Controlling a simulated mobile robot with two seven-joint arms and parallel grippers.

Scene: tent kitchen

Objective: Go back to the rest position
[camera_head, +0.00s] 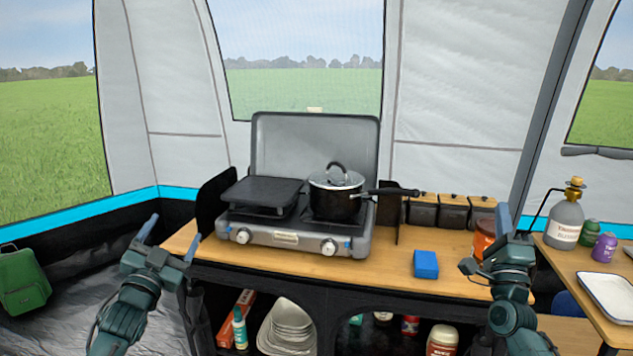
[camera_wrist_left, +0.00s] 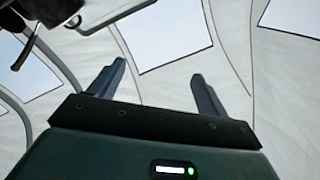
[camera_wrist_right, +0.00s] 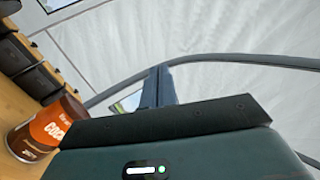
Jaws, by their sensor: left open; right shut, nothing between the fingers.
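My left gripper (camera_head: 170,238) is raised at the left, in front of the table's left end. Its two fingers stand apart with nothing between them, as the left wrist view also shows (camera_wrist_left: 158,75). My right gripper (camera_head: 503,216) is raised at the right, in front of the table's right end. Its fingers are together and hold nothing, as seen in the right wrist view (camera_wrist_right: 158,86). In the head view it partly hides an orange-brown can (camera_head: 484,238), which shows beside it in the right wrist view (camera_wrist_right: 45,130).
A wooden table (camera_head: 400,278) holds a camping stove (camera_head: 290,240) with a lidded black pot (camera_head: 335,203) and a blue sponge (camera_head: 426,264). Spice containers (camera_head: 453,213) stand behind. A gas bottle (camera_head: 565,222) and white tray (camera_head: 610,296) are on the right table.

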